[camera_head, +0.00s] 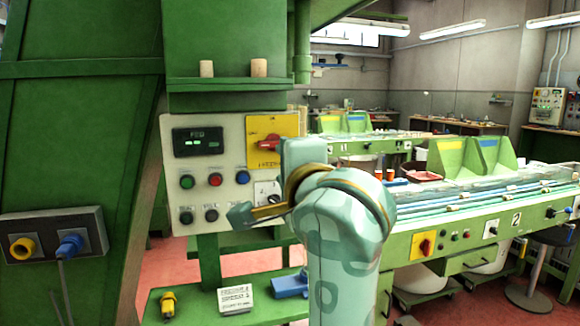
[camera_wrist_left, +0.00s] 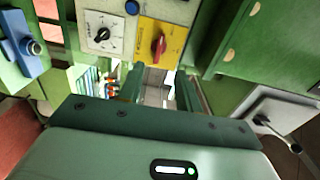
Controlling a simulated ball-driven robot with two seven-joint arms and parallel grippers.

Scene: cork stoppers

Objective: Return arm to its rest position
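In the left wrist view, tan round shapes (camera_wrist_left: 228,55) on a green edge look like these corks. My left gripper (camera_wrist_left: 160,88) is open in that view, with an empty gap between its two green fingers. In the head view, a pale green arm (camera_head: 345,240), apparently my left, rises from the bottom centre in front of the panel's right side. Its fingers are not clearly seen there. No right gripper shows.
The control panel (camera_head: 208,140) has buttons, a dial and a yellow plate with a red switch (camera_head: 267,148), close to the arm. A green column stands at left. A low green bench (camera_head: 190,305) holds small items. A long green workbench (camera_head: 470,215) stands at right.

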